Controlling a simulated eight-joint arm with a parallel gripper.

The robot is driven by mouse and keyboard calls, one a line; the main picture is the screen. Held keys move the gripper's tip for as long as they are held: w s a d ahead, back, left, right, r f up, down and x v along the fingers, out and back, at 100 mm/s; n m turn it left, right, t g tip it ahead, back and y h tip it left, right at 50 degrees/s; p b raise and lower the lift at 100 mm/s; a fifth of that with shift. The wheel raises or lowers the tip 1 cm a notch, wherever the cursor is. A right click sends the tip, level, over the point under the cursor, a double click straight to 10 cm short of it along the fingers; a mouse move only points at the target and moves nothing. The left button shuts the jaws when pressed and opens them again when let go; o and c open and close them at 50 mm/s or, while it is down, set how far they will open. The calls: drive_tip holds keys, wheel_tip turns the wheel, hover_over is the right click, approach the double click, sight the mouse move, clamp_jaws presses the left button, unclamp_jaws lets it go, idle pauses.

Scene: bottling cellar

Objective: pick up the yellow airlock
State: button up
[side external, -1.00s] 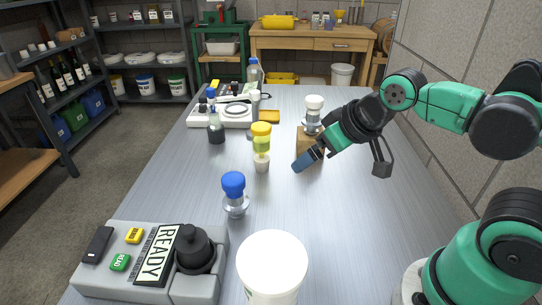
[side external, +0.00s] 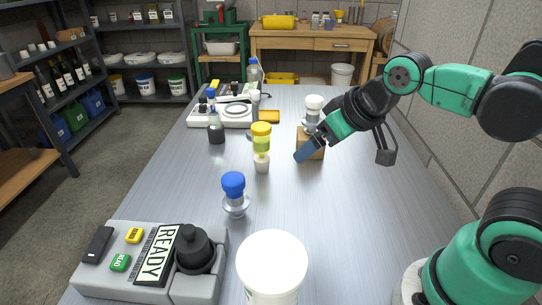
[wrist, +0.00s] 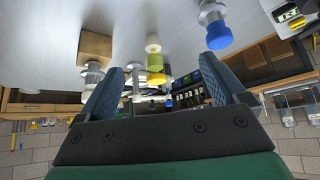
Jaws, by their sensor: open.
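The yellow airlock (side external: 261,143) stands upright on the table, with a yellow cap, a yellow-tinted clear body and a pale stopper at its base. In the wrist view the airlock (wrist: 154,62) appears upside down, ahead of and between my fingers. My gripper (side external: 306,153) is open and empty, above the table to the right of the airlock and apart from it. In the wrist view my two blue fingers (wrist: 122,92) are spread wide. The far finger is largely hidden in the side view.
A blue-capped airlock (side external: 234,192) stands nearer the camera. A white-capped airlock (side external: 313,110) stands on a wooden block (side external: 318,150) just behind my gripper. A control box (side external: 150,285) and white tub (side external: 271,265) are in front.

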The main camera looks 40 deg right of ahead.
wheel_tip(320, 180, up, 3)
drive_tip(key=n+t+y, duration=0.6)
drive_tip(key=n+y, duration=0.3)
drive_tip(key=y, duration=0.4)
hover_over(253, 136)
drive_tip(key=s+d, duration=0.3)
drive_tip(key=d, duration=0.2)
wheel_tip(253, 136, down, 12)
drive_tip(key=shift+a+r, duration=0.15)
drive_tip(key=shift+r, duration=0.05)
drive_tip(key=shift+a+f, duration=0.1)
drive_tip(key=shift+f, duration=0.05)
drive_tip(key=shift+x, duration=2.7)
drive_tip(key=shift+f, duration=0.1)
clamp_jaws()
